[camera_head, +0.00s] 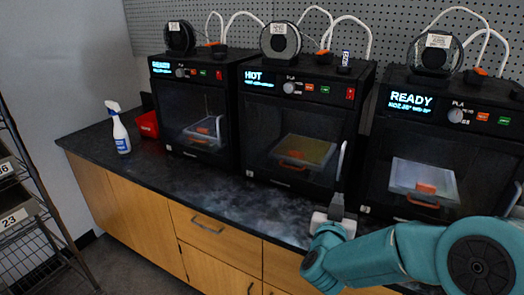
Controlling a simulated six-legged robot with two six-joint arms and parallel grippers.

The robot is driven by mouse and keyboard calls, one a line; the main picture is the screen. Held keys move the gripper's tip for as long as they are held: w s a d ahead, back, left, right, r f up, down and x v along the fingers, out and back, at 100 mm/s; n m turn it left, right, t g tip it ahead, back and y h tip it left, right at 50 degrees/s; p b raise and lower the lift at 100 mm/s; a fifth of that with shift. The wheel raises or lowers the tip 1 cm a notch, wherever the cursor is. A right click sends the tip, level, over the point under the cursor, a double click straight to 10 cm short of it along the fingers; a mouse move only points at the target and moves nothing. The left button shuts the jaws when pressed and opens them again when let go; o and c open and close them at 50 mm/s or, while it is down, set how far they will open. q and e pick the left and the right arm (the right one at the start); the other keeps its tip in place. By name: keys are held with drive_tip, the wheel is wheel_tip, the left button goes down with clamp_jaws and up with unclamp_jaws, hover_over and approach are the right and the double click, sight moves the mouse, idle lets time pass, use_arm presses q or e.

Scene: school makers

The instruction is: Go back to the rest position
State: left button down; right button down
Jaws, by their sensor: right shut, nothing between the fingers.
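My right arm comes in from the lower right, teal with dark joints. Its gripper (337,206) is shut and empty, near the counter's front edge, in front of the gap between the middle and right printers. The left gripper is out of view. Three black 3D printers stand in a row: the left printer (180,83), the middle printer (262,105) reading HOT, and the right printer (390,145) reading READY. Their front doors look closed, with orange-marked pieces visible inside.
The dark counter (215,205) has clear room in front of the left and middle printers. A spray bottle (119,132) and a red bin (148,124) stand at its left end. Wooden drawers (205,225) are below. A wire rack (30,225) stands at far left.

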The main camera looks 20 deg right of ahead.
drive_tip(key=s+a+f+n+g+y+p, duration=0.2)
drive_tip(key=a+f+n+y, duration=0.3)
drive_tip(key=f, duration=0.7)
drive_tip(key=s+a+f+n+g+y+p, duration=0.15)
drive_tip(key=a+f+y, duration=0.25)
drive_tip(key=a+f, duration=0.55)
drive_tip(key=s+a+f+g+y, duration=0.3)
drive_tip(key=s+a+f+g, duration=0.1)
drive_tip(key=s, duration=0.6)
drive_tip(key=s+a+f+g+y+p, duration=0.1)
drive_tip(key=s+a+f+g+y, duration=0.3)
drive_tip(key=s+a+f, duration=0.3)
drive_tip(key=s+f+g, duration=0.1)
drive_tip(key=s, duration=0.2)
drive_tip(key=shift+a, duration=0.15)
